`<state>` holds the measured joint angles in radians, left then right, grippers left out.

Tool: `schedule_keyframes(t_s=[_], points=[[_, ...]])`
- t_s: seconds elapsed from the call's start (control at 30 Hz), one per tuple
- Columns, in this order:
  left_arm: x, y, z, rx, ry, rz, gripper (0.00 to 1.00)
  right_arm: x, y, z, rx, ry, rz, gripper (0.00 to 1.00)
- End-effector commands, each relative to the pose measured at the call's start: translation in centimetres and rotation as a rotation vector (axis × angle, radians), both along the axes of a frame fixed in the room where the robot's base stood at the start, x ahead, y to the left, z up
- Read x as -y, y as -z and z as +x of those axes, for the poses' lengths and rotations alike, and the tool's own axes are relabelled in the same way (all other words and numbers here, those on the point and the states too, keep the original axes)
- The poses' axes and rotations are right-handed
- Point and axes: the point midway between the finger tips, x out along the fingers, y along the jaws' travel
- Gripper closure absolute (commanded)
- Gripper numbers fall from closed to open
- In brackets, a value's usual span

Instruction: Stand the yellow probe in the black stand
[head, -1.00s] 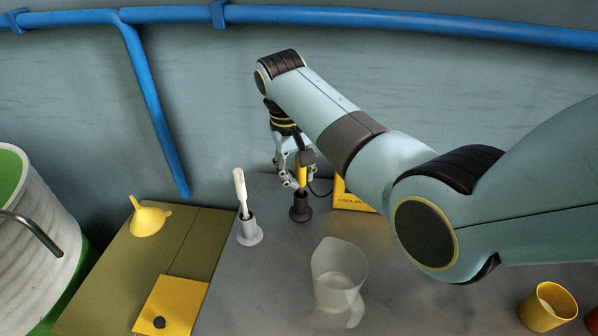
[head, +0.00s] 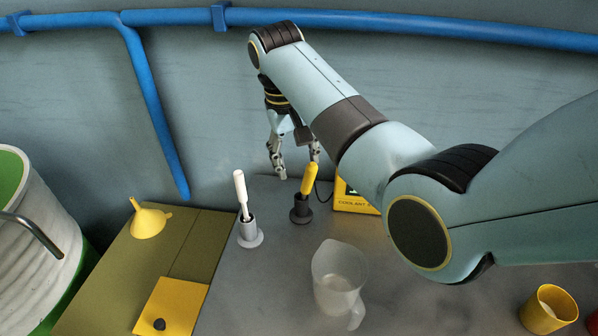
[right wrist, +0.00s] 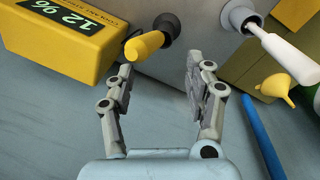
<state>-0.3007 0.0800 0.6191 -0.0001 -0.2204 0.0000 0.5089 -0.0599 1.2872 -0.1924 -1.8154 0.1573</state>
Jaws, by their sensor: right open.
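The yellow probe (head: 309,178) stands in the black stand (head: 301,209), tilted slightly to the right in the head view. In the right wrist view the yellow probe (right wrist: 146,45) points toward the camera from the black stand (right wrist: 167,25). My right gripper (head: 294,174) is open and empty, just above and behind the probe, apart from it. The right wrist view shows its two fingers (right wrist: 160,70) spread wide on either side of the space below the probe. My left gripper is not in view.
A white probe (head: 241,192) stands in a grey stand (head: 249,234) to the left. A yellow coolant meter (head: 352,201) is close on the right, with a clear jug (head: 338,278) in front. A yellow funnel (head: 149,221) and a yellow cup (head: 548,309) stand farther off.

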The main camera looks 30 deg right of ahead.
Motion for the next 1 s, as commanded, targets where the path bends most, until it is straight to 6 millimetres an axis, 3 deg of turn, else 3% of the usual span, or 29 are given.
schedule_keyframes(t_s=[0.2,0.4,1.0], points=[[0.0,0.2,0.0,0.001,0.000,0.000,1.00,-0.7,-4.7,0.2,0.003,0.000,0.001,0.46],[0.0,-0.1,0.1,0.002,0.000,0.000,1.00,-1.0,-7.1,0.2,0.000,-0.001,0.001,0.46],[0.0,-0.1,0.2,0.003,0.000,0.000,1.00,-1.0,-7.3,0.2,-0.001,-0.001,0.001,0.46]])
